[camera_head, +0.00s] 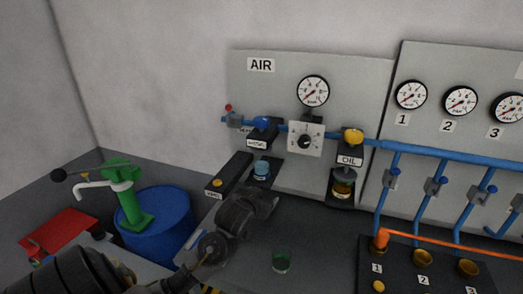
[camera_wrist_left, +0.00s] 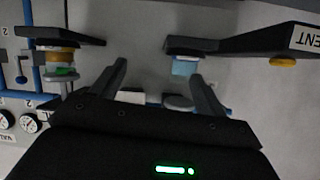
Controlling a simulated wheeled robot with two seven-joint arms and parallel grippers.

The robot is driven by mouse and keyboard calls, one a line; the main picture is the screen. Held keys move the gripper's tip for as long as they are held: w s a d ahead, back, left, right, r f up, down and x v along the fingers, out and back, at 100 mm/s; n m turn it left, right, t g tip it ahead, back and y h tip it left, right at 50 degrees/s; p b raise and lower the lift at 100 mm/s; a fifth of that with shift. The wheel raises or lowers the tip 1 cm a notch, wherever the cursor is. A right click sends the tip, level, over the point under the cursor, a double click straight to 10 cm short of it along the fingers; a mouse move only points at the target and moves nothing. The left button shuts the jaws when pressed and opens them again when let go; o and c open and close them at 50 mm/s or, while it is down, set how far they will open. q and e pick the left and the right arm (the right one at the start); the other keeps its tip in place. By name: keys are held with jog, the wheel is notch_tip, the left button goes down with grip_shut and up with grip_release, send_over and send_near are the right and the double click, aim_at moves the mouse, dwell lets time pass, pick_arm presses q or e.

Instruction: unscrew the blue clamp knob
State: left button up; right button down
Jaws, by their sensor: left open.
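The blue clamp knob (camera_head: 262,122) sits on top of the left unit on the AIR panel, above a white label. A pale blue bowl (camera_head: 262,168) is below it; a pale blue part also shows in the left wrist view (camera_wrist_left: 185,67). My left gripper (camera_head: 267,194) is just below the bowl in the head view, well under the knob. In the left wrist view its two fingers (camera_wrist_left: 157,73) are spread with nothing between them. I cannot pick out the knob for sure in the wrist view. My right gripper is not in view.
A yellow knob (camera_head: 353,135) tops the OIL unit to the right. A dark bar with a yellow button (camera_head: 217,183) juts out at left. A blue drum (camera_head: 160,222) with a green pump stands at left.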

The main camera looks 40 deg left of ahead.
aim_at(262, 118)
pick_arm(q)
jog(key=w+a+r+n+t+y, duration=0.1)
jog(key=w+a+r+t, duration=0.15)
jog(key=r, duration=0.65)
jog(key=w+a+r+n+t+y, duration=0.15)
jog(key=a+r, duration=0.25)
jog(key=r, duration=0.6)
jog(key=p+x, duration=0.2)
jog(key=x, duration=0.2)
jog(key=p+x, duration=0.2)
jog(key=x, duration=0.3)
jog(key=shift+a+f, duration=0.2)
jog(key=shift+a, duration=0.1)
jog(key=shift+w+a+f, duration=0.15)
jog(key=shift+w+a, duration=0.05)
jog(key=shift+w, duration=0.3)
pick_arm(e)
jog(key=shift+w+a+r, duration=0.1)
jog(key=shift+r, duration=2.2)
